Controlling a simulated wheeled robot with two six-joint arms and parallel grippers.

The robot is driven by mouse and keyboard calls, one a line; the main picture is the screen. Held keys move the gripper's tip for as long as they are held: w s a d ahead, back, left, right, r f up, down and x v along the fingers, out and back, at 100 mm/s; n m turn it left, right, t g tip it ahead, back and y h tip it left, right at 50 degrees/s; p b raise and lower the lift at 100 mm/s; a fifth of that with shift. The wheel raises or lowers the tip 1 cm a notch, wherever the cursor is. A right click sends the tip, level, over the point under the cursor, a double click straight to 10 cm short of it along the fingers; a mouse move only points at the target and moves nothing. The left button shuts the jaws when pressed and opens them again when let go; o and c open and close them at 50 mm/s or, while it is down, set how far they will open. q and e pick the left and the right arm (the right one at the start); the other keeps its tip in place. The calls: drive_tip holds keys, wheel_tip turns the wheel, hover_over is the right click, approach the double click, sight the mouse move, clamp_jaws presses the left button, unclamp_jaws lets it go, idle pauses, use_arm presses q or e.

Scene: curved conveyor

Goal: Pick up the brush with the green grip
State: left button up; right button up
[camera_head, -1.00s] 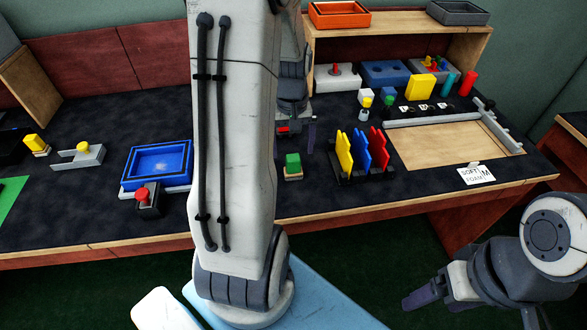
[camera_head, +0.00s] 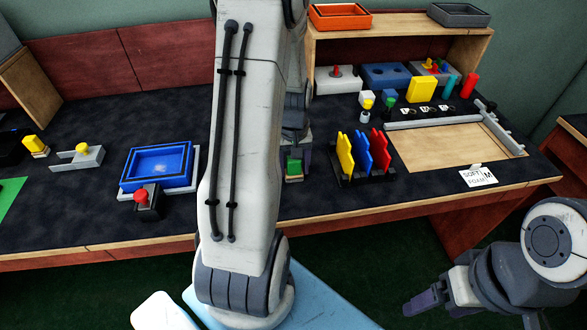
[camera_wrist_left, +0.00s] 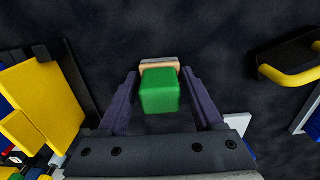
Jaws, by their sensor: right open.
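The brush with the green grip (camera_head: 293,167) stands on the dark table, left of the rack of coloured pieces. In the left wrist view its green block (camera_wrist_left: 160,92) sits on a pale wooden base (camera_wrist_left: 158,63). My left gripper (camera_head: 295,171) is down at the brush, open, with one finger on either side of the green grip. The left wrist view shows the fingers (camera_wrist_left: 160,78), with a narrow gap at the left and the right finger very close or touching; I cannot tell which. My right gripper (camera_head: 425,302) is open and empty, off the table at lower right.
The rack (camera_head: 350,177) with yellow, blue and red pieces stands close to the right of the brush. A yellow handle (camera_wrist_left: 290,68) shows in the left wrist view.

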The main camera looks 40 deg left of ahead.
use_arm(q)
clamp_jaws()
drive_tip(key=shift+r, duration=0.1)
drive_tip(key=shift+w+r, duration=0.1)
drive_tip(key=shift+r, duration=0.55)
wheel_tip(320, 180, up, 3)
drive_tip(key=shift+a+p, duration=0.1)
drive_tip(key=shift+p, duration=0.3)
drive_tip(key=d+r, duration=0.6)
drive_tip(key=d, duration=0.5)
drive_tip(key=shift+s+d+r+p, duration=0.3)
drive_tip(key=shift+s+d, duration=0.1)
drive_tip(key=shift+s, duration=0.05)
